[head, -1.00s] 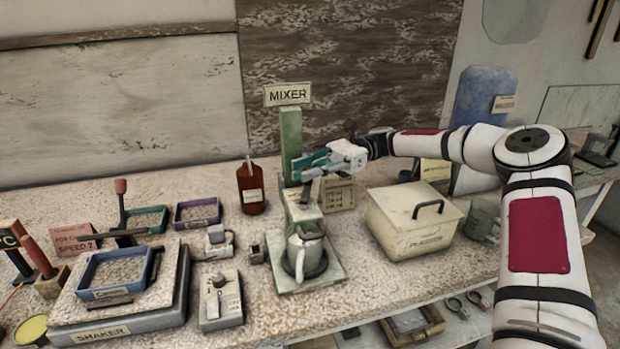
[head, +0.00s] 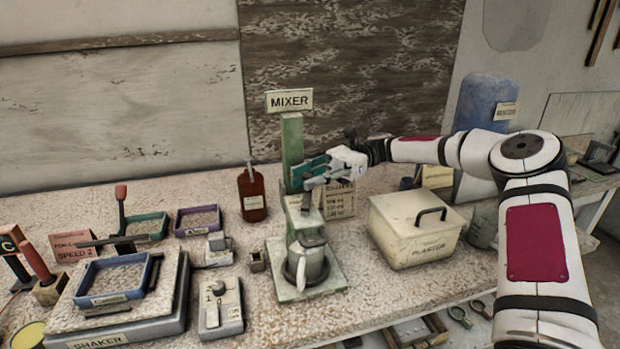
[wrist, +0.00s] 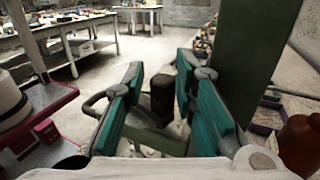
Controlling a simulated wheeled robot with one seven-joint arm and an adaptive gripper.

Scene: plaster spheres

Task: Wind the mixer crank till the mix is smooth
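The green mixer (head: 292,147) stands on the bench under its MIXER sign (head: 289,100). A grey metal jug (head: 312,265) sits upright on its base; the mix inside cannot be seen. My gripper (head: 310,174) is at the mixer's upper part, in front of the column. In the wrist view my gripper (wrist: 160,75) has its teal fingers apart, one on each side of a dark upright knob (wrist: 162,97), which looks like the crank's handle. Narrow gaps show between knob and fingers. The rest of the crank is mostly hidden by the gripper.
A lidded plaster box (head: 405,240) stands right of the mixer, a red-brown bottle (head: 252,195) behind left. The shaker (head: 170,310) with a blue tray (head: 90,292) and a small knobbed device (head: 222,310) are at left. Bare bench lies in front of the plaster box.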

